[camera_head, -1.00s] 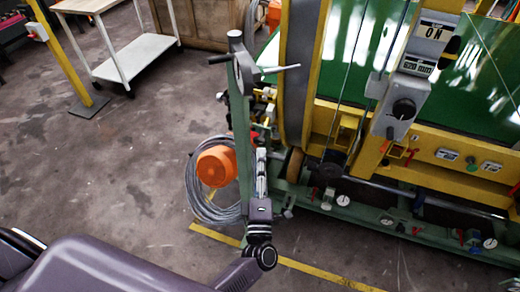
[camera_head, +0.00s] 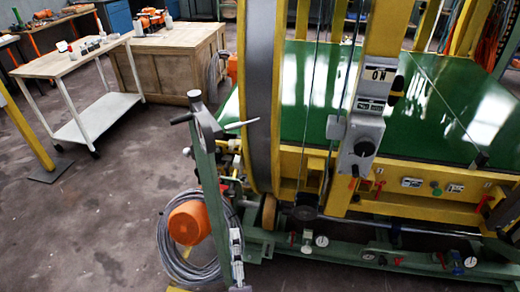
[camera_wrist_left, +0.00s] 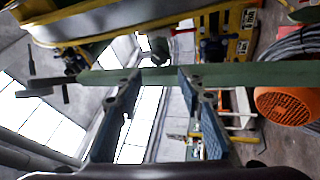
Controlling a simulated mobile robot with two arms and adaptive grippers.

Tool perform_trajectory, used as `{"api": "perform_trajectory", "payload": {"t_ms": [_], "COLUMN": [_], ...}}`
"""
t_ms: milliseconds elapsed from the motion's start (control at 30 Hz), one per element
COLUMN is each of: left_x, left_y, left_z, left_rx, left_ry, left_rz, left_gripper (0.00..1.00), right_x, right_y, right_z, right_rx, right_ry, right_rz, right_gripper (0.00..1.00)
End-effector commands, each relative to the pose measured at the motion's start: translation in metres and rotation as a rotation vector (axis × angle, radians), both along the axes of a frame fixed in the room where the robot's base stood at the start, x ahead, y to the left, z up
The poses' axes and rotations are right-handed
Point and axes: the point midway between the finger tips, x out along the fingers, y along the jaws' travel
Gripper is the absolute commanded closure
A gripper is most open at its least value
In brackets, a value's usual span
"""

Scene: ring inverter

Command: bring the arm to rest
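My left gripper (camera_head: 236,236) shows at the bottom of the head view, close to the green post of the machine (camera_head: 212,190). In the left wrist view its two fingers (camera_wrist_left: 160,82) stand wide apart with nothing between them. The green post (camera_wrist_left: 235,74) crosses the wrist view just beyond the fingertips; I cannot tell whether they touch it. Most of my left arm is below the head view. My right gripper is in neither view.
The yellow and green machine (camera_head: 300,190) fills the right side. A crank handle (camera_head: 240,124) tops the post. An orange motor (camera_head: 188,222) and coiled cable (camera_head: 172,262) lie beside it. A white cart (camera_head: 95,122) and wooden cabinet (camera_head: 180,60) stand behind.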

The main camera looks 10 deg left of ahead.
Motion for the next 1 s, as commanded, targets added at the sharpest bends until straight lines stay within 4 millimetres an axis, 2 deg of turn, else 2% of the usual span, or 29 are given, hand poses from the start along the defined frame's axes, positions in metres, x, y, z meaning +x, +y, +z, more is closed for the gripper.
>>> {"api": "perform_trajectory", "payload": {"t_ms": [133,167,233,267,367,400,467,500,567,600,667,700,767,800,867,900,1000], "left_x": [0.001,0.002,0.002,0.002,-0.008,-0.017,-0.033,-0.047,-0.07,-0.088,-0.117,-0.138,-0.172,-0.195,-0.231,-0.255,-0.308], "left_y": [-0.003,-0.005,-0.014,-0.019,-0.033,-0.037,-0.04,-0.04,-0.037,-0.033,-0.025,-0.019,-0.006,0.003,0.019,0.029,0.055], "left_z": [-0.009,-0.016,-0.043,-0.059,-0.126,-0.155,-0.199,-0.226,-0.266,-0.291,-0.326,-0.348,-0.378,-0.396,-0.419,-0.432,-0.454], "left_rx": [0.03,0.052,0.135,0.181,0.367,0.446,0.557,0.627,0.728,0.793,0.882,0.939,1.019,1.071,1.141,1.183,1.271], "left_ry": [0.03,0.052,0.132,0.179,0.365,0.444,0.557,0.631,0.735,0.805,0.906,0.973,1.069,1.133,1.224,1.281,1.403], "left_rz": [-0.018,-0.03,-0.08,-0.11,-0.227,-0.278,-0.354,-0.405,-0.48,-0.53,-0.608,-0.66,-0.74,-0.795,-0.877,-0.932,-1.056], "left_gripper": [0.65,0.65,0.65,0.65,0.65,0.65,0.65,0.65,0.65,0.65,0.65,0.65,0.65,0.65,0.65,0.65,0.65], "right_x": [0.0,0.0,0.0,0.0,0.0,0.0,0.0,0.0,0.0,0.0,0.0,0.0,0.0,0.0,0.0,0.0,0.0], "right_y": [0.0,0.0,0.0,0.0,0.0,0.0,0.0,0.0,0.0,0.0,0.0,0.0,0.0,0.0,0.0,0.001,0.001], "right_z": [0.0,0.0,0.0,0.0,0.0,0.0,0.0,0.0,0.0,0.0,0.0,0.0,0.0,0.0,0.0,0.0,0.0], "right_rx": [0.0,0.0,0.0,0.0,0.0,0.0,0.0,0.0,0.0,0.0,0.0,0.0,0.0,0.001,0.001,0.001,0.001], "right_ry": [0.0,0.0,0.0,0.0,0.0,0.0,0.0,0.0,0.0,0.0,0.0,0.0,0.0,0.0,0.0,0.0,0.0], "right_rz": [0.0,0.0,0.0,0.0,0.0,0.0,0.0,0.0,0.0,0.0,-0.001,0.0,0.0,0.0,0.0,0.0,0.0], "right_gripper": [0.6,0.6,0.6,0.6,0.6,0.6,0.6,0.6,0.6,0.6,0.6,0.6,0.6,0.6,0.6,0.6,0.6]}}
